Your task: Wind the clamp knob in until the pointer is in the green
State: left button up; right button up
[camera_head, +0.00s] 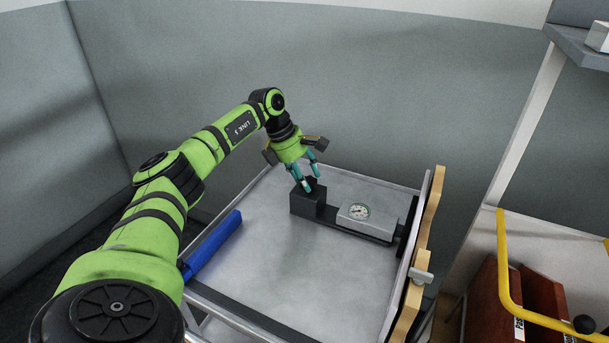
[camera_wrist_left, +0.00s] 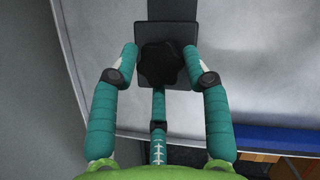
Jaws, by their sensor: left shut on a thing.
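The clamp knob (camera_wrist_left: 161,64) is a black lobed knob on top of a dark square block (camera_head: 306,203) at the back left end of the clamp fixture. My left gripper (camera_head: 307,187) points down at it from above, with teal fingers. In the left wrist view the fingers of this gripper (camera_wrist_left: 160,70) surround the knob, two at its sides and one below, shut on it. In the head view the fingers mostly hide the knob. A round white gauge (camera_head: 359,211) sits on a grey block at the right; its pointer and green zone are too small to read. My right gripper is out of view.
The fixture stands on a grey metal tabletop (camera_head: 262,262) with raised edges. A blue bar (camera_head: 213,244) lies along the left edge. A wooden-edged panel (camera_head: 428,230) borders the right. The front tabletop is clear. A yellow rail (camera_head: 503,265) and dark red boxes stand further right.

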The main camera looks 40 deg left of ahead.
pick_arm(q)
jog(key=shift+w+d+f+m+g+h+b, duration=0.1)
jog(key=shift+m+g+h+b, duration=0.1)
jog(key=shift+m, duration=0.4)
jog(key=shift+d+m+g+h+b, duration=0.1)
jog(key=shift+m+g, duration=0.1)
jog(key=shift+m, duration=0.4)
jog(key=shift+a+m+g+b, duration=0.1)
jog(key=shift+m+g+b, duration=0.35)
jog(key=shift+m, duration=0.65)
jog(key=o, duration=1.1)
